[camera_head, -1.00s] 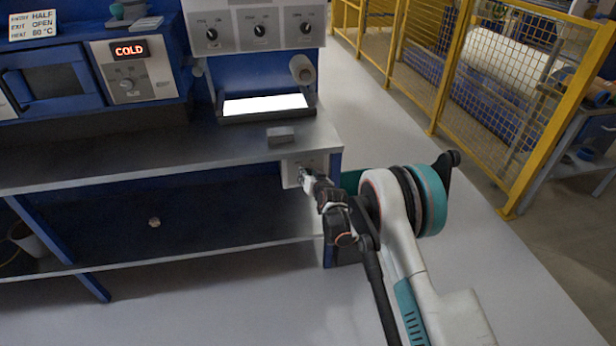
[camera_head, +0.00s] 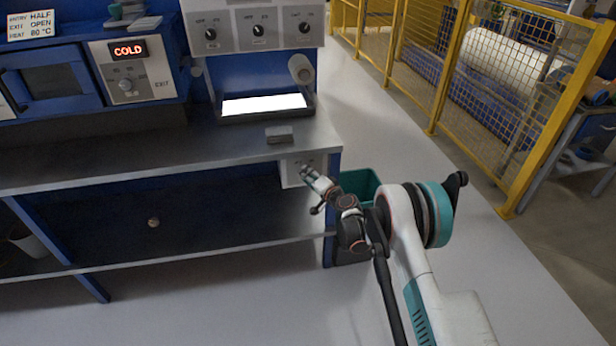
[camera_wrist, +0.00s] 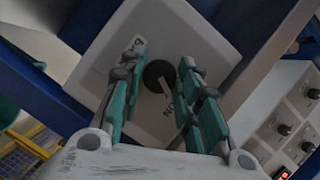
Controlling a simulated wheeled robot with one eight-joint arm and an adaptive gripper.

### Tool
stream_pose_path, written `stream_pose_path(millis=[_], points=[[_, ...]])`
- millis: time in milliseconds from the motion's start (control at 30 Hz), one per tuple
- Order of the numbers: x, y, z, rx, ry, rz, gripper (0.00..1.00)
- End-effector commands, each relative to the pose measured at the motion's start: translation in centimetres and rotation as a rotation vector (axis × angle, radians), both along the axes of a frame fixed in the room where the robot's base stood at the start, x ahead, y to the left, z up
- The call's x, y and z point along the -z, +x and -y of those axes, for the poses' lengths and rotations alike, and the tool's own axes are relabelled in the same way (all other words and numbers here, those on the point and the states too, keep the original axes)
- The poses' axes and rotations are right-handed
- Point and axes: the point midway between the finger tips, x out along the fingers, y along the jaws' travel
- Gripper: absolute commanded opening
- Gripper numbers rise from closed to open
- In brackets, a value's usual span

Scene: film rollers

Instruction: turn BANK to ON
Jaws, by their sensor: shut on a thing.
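The BANK switch is a pale square box (camera_head: 289,175) under the right end of the workbench. The wrist view shows the box face (camera_wrist: 185,38) with a round black knob (camera_wrist: 157,77) bearing a light pointer mark. An ON label (camera_wrist: 169,110) is below the knob in that view, and a small label (camera_wrist: 138,44), hard to read, is at upper left. My gripper (camera_wrist: 162,66) is shut on the knob, with its green-padded fingers on either side. In the head view my gripper (camera_head: 305,170) reaches the front of the box.
The steel workbench (camera_head: 110,165) is just above the box, with a grey block (camera_head: 279,134) on top. A green bin (camera_head: 358,185) stands behind my arm. A yellow mesh fence (camera_head: 440,75) runs along the right. The floor between is clear.

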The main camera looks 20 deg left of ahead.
Motion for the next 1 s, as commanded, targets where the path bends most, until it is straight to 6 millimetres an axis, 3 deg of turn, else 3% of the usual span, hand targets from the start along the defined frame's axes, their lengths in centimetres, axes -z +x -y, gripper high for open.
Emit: stream_pose_path(millis=[767, 800, 867, 1000], points=[[0.10, 0.02, 0.07, 0.001, 0.093, -0.057, 0.07], [0.09, 0.02, 0.06, 0.001, 0.093, -0.057, 0.35], [0.09, 0.03, 0.07, 0.001, 0.093, -0.057, 0.49], [0.08, 0.03, 0.05, 0.001, 0.092, -0.056, 0.51]])
